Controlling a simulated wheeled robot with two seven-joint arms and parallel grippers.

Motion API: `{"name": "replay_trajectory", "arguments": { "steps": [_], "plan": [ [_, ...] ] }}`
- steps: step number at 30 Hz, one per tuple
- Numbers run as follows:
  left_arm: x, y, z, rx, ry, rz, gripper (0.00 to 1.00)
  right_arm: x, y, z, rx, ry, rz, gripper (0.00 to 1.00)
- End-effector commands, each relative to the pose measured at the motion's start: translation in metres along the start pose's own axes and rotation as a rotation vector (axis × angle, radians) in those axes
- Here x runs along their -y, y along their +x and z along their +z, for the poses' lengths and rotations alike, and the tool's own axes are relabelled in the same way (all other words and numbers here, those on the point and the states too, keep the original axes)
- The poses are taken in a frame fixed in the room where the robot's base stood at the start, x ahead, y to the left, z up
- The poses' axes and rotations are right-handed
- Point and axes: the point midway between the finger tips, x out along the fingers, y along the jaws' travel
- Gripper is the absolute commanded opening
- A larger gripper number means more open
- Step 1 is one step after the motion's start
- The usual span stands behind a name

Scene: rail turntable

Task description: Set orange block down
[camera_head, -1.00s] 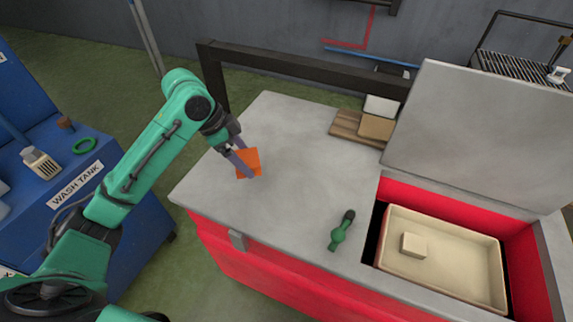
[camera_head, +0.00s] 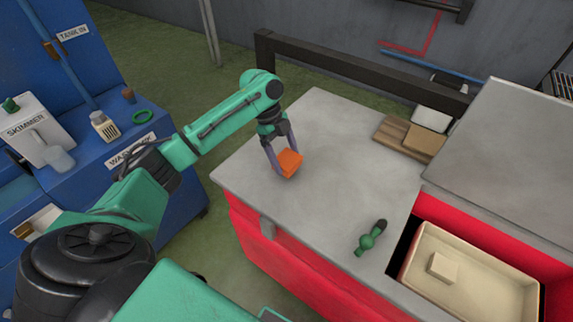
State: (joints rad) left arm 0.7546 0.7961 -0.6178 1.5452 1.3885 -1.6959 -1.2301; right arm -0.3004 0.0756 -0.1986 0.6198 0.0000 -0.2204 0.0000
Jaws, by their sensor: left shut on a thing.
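The orange block (camera_head: 290,162) is between the fingers of my left gripper (camera_head: 281,160), over the left part of the grey worktop (camera_head: 330,190). The gripper is shut on the block and points down. The block is at or just above the worktop; I cannot tell whether it touches. My right gripper is not in view.
A small green tool (camera_head: 370,238) lies on the worktop near its front edge. A wooden board (camera_head: 392,131) with blocks is at the back. An open red bin holds a cream tray (camera_head: 490,300). A blue wash tank (camera_head: 185,190) stands at left.

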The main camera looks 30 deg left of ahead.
Motion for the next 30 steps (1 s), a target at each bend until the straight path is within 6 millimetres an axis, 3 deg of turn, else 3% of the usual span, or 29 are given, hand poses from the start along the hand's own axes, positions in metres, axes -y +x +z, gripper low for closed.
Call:
{"name": "replay_trajectory", "arguments": {
  "steps": [6,11,12,13,23,30],
  "plan": [
    [-0.001,0.036,0.014,-0.001,-0.002,0.002,0.28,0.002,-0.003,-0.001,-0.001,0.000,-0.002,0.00],
    [-0.001,0.038,0.015,0.000,0.000,0.001,0.29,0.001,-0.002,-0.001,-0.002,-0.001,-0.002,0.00],
    [-0.001,0.038,0.015,0.000,0.000,0.001,0.90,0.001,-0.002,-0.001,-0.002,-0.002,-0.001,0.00],
    [-0.001,0.038,0.015,0.000,0.000,0.002,1.00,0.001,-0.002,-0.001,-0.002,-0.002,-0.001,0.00],
    [0.000,0.029,0.016,0.001,-0.001,-0.002,1.00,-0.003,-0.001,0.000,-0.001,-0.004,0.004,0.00],
    [0.001,-0.029,0.016,0.002,0.000,-0.006,1.00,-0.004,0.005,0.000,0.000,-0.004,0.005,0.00]
  ]
}}
